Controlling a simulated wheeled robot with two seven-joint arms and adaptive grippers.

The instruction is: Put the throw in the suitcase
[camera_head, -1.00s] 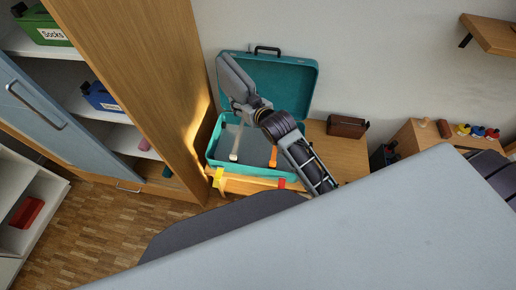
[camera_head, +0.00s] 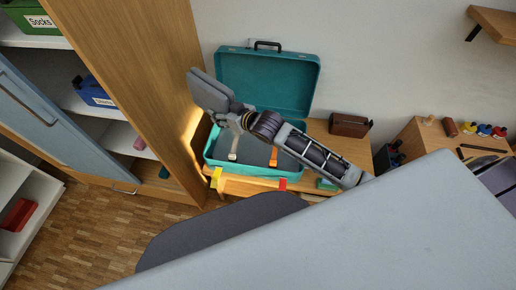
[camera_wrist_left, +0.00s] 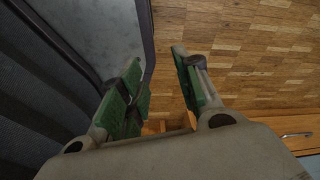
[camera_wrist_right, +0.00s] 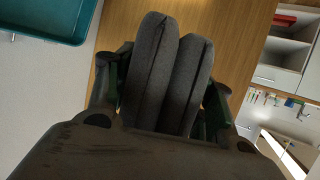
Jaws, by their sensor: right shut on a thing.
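The throw (camera_head: 207,90) is a dark grey folded bundle. In the right wrist view the throw (camera_wrist_right: 167,75) stands as two padded layers between the fingers. My right gripper (camera_wrist_right: 165,100) is shut on it. In the head view this gripper (camera_head: 228,115) holds the throw up at the suitcase's left side, beside the tall wooden panel. The teal suitcase (camera_head: 213,158) lies open on a low wooden bench, its lid (camera_head: 265,80) raised against the wall. My arm hides part of its inside. My left gripper (camera_wrist_left: 160,85) is open and empty in the left wrist view, outside the head view.
The wooden cabinet panel (camera_head: 140,90) rises close left of the throw. A brown box (camera_head: 350,124) stands right of the suitcase. Yellow (camera_head: 216,176) and red (camera_head: 283,184) pieces are at the bench front. A grey surface (camera_head: 350,240) fills the lower right.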

